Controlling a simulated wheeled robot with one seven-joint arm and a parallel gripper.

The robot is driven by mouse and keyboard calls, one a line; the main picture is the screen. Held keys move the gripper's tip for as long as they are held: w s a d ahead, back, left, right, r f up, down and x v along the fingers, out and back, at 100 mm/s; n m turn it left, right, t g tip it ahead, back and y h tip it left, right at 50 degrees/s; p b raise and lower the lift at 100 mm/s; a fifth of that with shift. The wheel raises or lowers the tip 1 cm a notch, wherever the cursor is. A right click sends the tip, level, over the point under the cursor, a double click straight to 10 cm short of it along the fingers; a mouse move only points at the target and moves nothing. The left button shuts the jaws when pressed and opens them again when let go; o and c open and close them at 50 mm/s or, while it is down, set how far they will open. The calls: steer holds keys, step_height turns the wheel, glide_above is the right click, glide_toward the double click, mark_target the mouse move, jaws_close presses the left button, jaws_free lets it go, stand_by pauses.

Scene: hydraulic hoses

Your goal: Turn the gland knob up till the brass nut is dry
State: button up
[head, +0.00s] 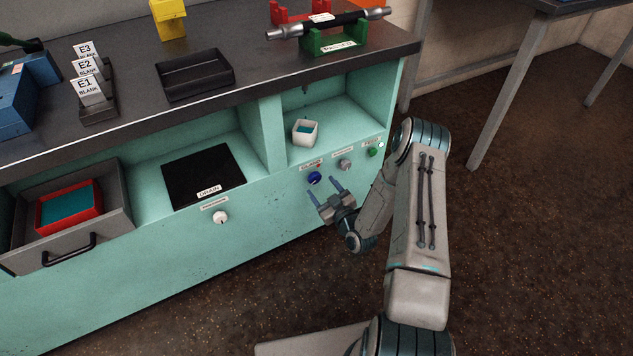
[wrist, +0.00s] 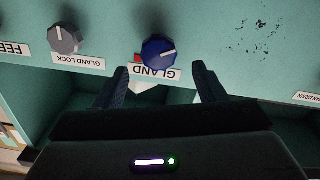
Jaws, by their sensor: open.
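The gland knob (head: 314,178) is a round blue knob with a white pointer line, on the teal cabinet front under its GLAND label. In the wrist view the blue knob (wrist: 158,51) sits just beyond the fingertips, centred between them, with its label upside down. My gripper (head: 325,190) is open and empty, its two fingers pointing at the panel on either side of the knob's line. It also shows in the wrist view (wrist: 160,70). I cannot make out the brass nut; a small dark fitting hangs in the right alcove above a white cup (head: 304,135).
A grey gland lock knob (head: 345,165) and a green feed knob (head: 372,152) sit to the right of the blue knob. A white knob (head: 221,217) is to the left, below the drain recess (head: 203,176). An open drawer (head: 120,213) juts out far left.

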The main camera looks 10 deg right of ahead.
mark_target(316, 179)
steer(key=shift+x, duration=2.35)
steer(key=c, duration=1)
steer(key=shift+b, duration=0.4)
steer(key=m+b, duration=0.1)
steer(key=m, duration=0.1)
steer(key=m+b, duration=0.2)
steer(key=m, duration=0.1)
steer(key=shift+d+f, duration=0.15)
steer(key=shift+d, duration=0.05)
steer(key=m+b, duration=0.2)
steer(key=m, duration=0.4)
steer(key=shift+m, duration=0.4)
